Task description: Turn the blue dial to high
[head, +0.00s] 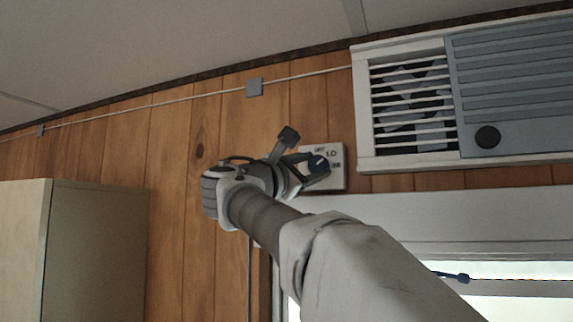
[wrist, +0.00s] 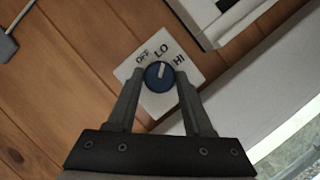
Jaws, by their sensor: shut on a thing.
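The blue dial (wrist: 160,78) is a round knob on a white wall plate (wrist: 133,72) marked OFF, LO and HI. Its white pointer line points up the picture, roughly at LO. My gripper (wrist: 159,83) has one finger on each side of the dial and is shut on it. In the head view the dial (head: 318,164) shows as a dark blue spot between the fingers of my gripper (head: 316,168). The plate (head: 337,178) is partly hidden there by my gripper.
A wall air unit (head: 410,163) with white slats and a black knob (head: 487,137) is to the right of the plate. A white window frame (head: 440,208) is below. A cable with a grey clip (head: 254,87) runs above. A cabinet (head: 95,240) stands at left.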

